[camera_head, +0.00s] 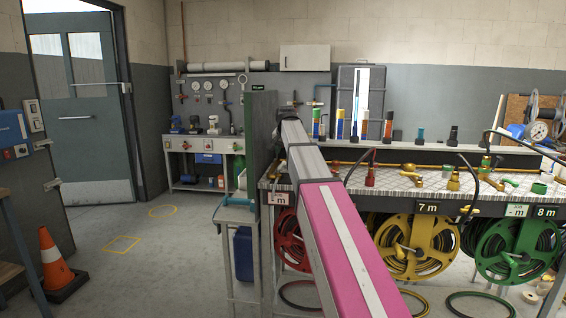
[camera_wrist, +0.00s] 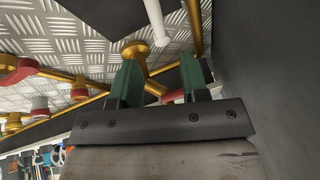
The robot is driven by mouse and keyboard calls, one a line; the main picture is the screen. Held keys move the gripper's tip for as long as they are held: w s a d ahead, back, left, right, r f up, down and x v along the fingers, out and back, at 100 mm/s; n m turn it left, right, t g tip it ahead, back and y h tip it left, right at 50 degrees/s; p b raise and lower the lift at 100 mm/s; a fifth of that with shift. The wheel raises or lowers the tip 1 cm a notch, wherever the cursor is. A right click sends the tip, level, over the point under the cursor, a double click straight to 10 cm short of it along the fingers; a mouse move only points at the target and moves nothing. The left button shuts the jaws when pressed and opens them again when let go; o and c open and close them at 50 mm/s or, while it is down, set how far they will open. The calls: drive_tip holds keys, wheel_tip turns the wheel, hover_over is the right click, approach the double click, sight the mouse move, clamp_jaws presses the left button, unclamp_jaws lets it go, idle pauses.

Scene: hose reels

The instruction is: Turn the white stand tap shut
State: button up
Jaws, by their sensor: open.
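In the wrist view a white bar (camera_wrist: 156,22), which looks like the white stand tap's lever, comes down from the top edge beside a round brass fitting (camera_wrist: 136,49). My gripper (camera_wrist: 158,78) is open, with one green-padded finger on each side of a gap. The fittings show beyond the fingertips, and a brass pipe passes behind them. I cannot tell whether a finger touches the bar. Nothing is seen gripped. In the head view my pink and white arm reaches over the left end of the bench, and the white tap and my fingertips cannot be made out.
Red-handled brass fittings (camera_wrist: 22,72) line the tread-plate surface in the wrist view. A dark panel (camera_wrist: 265,70) stands close on the right. In the head view the bench holds brass taps (camera_head: 411,170) above yellow (camera_head: 447,245) and green (camera_head: 494,262) reels. A cone (camera_head: 52,258) stands left.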

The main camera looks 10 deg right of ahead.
sight(283, 163)
drive_tip(key=x, duration=0.6)
clamp_jaws()
